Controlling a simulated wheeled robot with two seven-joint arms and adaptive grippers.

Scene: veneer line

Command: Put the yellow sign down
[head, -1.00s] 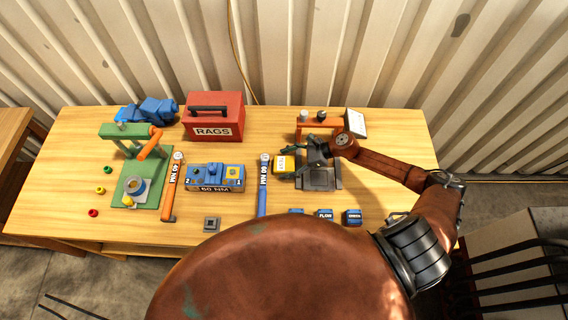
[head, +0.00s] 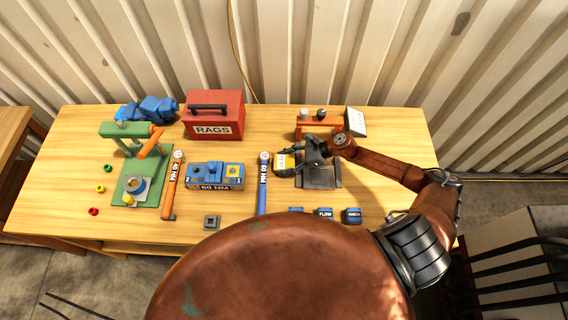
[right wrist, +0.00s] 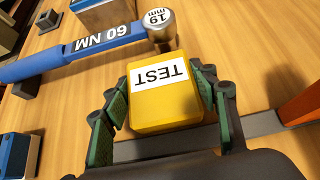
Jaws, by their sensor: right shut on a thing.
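The yellow sign (head: 284,164) is a small yellow block with a white label reading TEST. It shows large in the right wrist view (right wrist: 166,106), where the label reads upside down. My right gripper (head: 304,160) is shut on it, with green-padded fingers on both sides of the block (right wrist: 165,100). The sign is at the left edge of a dark grey plate (head: 320,176), just right of the blue torque wrench (head: 263,188). I cannot tell whether its underside touches the table. My left gripper is not in view.
An orange stand (head: 312,125) is behind the gripper. A red RAGS box (head: 214,114), a blue 60 NM block (head: 214,176), an orange wrench (head: 172,188) and a green press (head: 124,165) stand to the left. Small blue blocks (head: 352,216) line the front.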

